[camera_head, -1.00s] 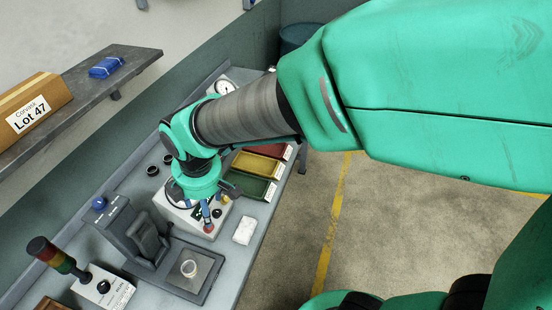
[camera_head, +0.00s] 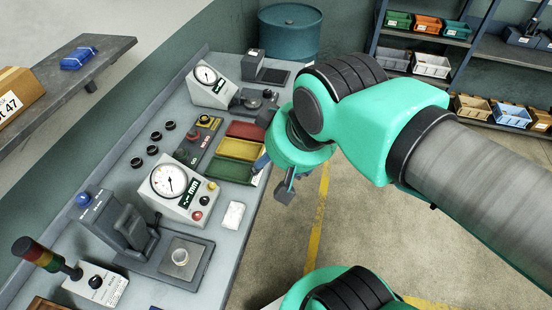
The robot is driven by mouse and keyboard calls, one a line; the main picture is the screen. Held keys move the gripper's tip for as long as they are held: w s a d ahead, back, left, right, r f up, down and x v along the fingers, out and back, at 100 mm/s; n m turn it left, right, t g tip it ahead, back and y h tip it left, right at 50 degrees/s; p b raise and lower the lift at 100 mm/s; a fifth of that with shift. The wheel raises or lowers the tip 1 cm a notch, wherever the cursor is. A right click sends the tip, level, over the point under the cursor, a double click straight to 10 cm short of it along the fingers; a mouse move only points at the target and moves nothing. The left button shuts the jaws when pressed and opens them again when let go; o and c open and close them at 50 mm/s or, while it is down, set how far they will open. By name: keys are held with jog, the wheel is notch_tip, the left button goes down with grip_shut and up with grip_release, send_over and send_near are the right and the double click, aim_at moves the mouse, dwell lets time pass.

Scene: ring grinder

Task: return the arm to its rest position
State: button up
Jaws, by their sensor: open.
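My green arm comes in from the right side of the head view. My gripper (camera_head: 273,177) hangs from the wrist, just off the right edge of the bench (camera_head: 226,266), beside the coloured trays. One finger points down over the floor. The other is partly hidden by the wrist at the tray edge. The gripper is open and I see nothing held in it.
A dial gauge box (camera_head: 186,193) stands mid-bench, with a second gauge (camera_head: 211,84) farther back. Red, yellow and green trays (camera_head: 231,170) lie near the right edge. A signal lamp (camera_head: 42,255) stands front left. A blue drum (camera_head: 290,35) and shelves (camera_head: 420,66) are behind. The floor (camera_head: 360,238) is clear.

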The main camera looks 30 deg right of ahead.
jog(key=shift+f, duration=0.1)
notch_tip(320, 180, down, 5)
jog(key=b, duration=0.5)
dwell(1.7)
